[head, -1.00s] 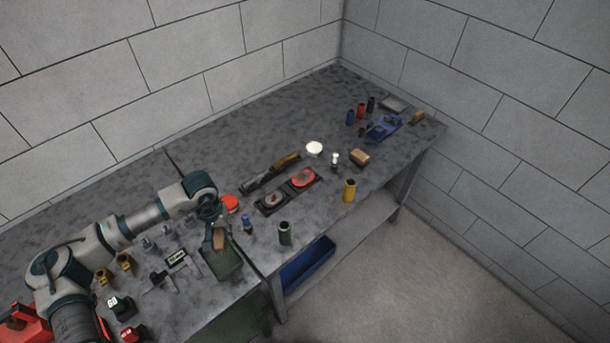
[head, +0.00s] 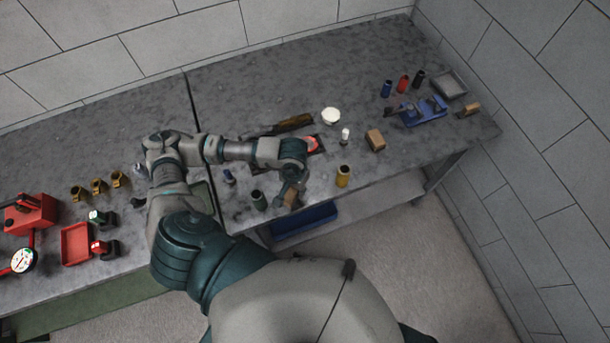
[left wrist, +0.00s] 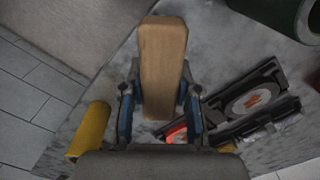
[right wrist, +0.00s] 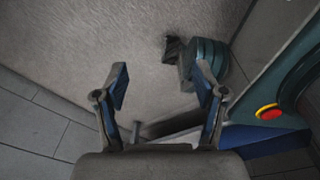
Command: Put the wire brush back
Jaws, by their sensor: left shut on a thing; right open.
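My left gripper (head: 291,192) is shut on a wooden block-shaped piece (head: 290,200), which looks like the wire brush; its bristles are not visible. In the left wrist view, the tan block (left wrist: 163,65) is between the two fingers of my left gripper (left wrist: 160,88). It is near the front edge of the grey bench (head: 270,85), between a green cylinder (head: 258,200) and a yellow cylinder (head: 343,177). I cannot tell its height over the bench. My right gripper (right wrist: 162,84) is open and empty over the floor in the right wrist view.
A black two-well holder (left wrist: 280,105) is partly hidden by my arm in the head view. A brown-handled tool (head: 293,123), white bowl (head: 331,116), small white-topped bottle (head: 345,135) and wooden block (head: 375,140) stand nearby. A blue fixture (head: 424,112) is farther right. A blue bin (head: 305,222) sits below.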

